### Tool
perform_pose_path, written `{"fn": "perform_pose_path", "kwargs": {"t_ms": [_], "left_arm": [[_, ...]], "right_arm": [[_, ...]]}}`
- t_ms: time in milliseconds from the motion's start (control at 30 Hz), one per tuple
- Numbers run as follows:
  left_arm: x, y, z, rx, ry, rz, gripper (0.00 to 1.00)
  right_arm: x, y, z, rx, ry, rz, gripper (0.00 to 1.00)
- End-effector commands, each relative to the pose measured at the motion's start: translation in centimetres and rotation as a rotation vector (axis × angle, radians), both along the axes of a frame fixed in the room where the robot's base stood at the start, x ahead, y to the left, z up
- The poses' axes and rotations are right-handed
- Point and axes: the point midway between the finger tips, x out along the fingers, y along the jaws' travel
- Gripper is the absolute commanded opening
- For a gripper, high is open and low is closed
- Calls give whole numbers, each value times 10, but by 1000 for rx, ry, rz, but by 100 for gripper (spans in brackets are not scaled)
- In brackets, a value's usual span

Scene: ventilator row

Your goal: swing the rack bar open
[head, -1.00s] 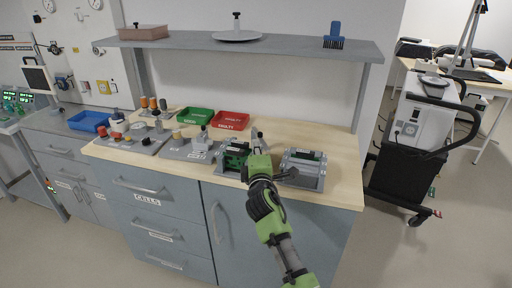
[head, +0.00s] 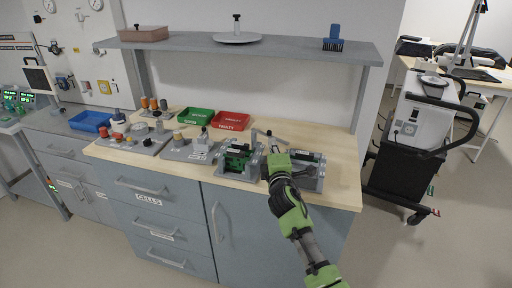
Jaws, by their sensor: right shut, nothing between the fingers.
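A grey rack with a green circuit board (head: 236,158) stands near the front of the wooden bench top. A second grey rack (head: 311,172) with a dark and green module stands to its right. My right gripper (head: 268,138) is shut and empty, just behind and between the two racks. Its green wrist covers the left part of the right rack. The fingers are small and grey, and I cannot tell whether they touch a rack. I cannot clearly make out a rack bar apart from the grey frames. My left gripper is not in view.
A green tray (head: 195,116) and a red tray (head: 230,121) lie behind the racks. Grey plates with fittings (head: 190,150) stand to the left. A shelf (head: 240,44) spans above. Bench top at the right end is bare.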

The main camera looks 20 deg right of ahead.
Motion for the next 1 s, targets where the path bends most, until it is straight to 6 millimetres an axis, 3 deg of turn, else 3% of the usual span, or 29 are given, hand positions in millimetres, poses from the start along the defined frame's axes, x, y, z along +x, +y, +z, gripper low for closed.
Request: {"fn": "perform_pose_path", "kwargs": {"t_ms": [400, 1000], "left_arm": [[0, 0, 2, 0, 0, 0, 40], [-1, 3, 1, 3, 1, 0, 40]], "right_arm": [[7, -18, 0, 1, 0, 0, 0], [6, -19, 0, 1, -1, 1, 0]]}}
